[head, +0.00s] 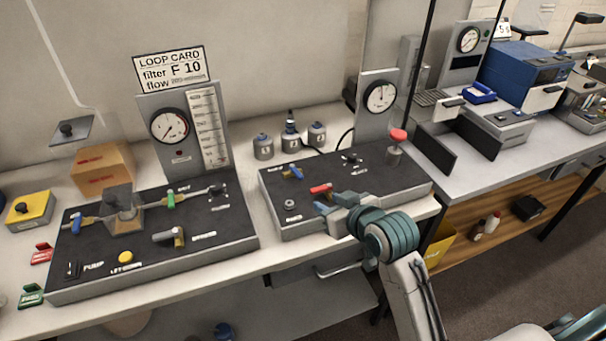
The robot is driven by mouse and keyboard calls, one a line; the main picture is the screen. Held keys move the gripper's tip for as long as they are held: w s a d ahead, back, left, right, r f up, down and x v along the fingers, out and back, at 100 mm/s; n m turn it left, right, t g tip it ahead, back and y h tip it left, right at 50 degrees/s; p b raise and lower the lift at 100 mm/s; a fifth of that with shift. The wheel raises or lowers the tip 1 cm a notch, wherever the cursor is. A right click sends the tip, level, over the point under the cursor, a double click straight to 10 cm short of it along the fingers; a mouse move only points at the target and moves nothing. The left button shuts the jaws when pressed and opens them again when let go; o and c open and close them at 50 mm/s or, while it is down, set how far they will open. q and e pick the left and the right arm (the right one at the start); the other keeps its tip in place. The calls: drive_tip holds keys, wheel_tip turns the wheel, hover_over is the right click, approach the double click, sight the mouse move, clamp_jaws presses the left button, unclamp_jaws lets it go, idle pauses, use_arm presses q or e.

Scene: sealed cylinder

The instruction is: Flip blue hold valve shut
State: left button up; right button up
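Two blue-handled valves show, and their labels are too small to tell which is the hold valve. One blue valve (292,172) is at the back left of the right-hand black panel (385,185). The other blue valve (77,222) is at the left of the left-hand panel (225,240). My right gripper (322,206) reaches in over the front of the right-hand panel, just in front of a red-handled valve (321,188). A bit of blue shows at its fingertips; I cannot tell whether it is a handle or whether the fingers are closed. My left gripper is not in view.
A red knob (398,135) stands at the panel's back right. Gauges (380,96) and (170,126) rise behind the panels. Several small grey canisters (291,138) stand at the back. A yellow button box (30,211) is at far left. A narrow bare strip of bench separates the panels.

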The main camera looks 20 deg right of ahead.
sight(298, 173)
drive_tip(key=shift+w+r+t, duration=0.4)
drive_tip(key=shift+w+r, duration=0.75)
drive_tip(key=shift+r, duration=0.1)
drive_tip(key=shift+w+a, duration=0.1)
drive_tip(key=shift+w, duration=0.25)
drive_tip(key=p+x, duration=0.2)
drive_tip(key=x, duration=0.8)
drive_tip(key=shift+s+a, duration=0.1)
drive_tip(key=shift+a, duration=0.1)
drive_tip(key=shift+c, duration=0.2)
clamp_jaws()
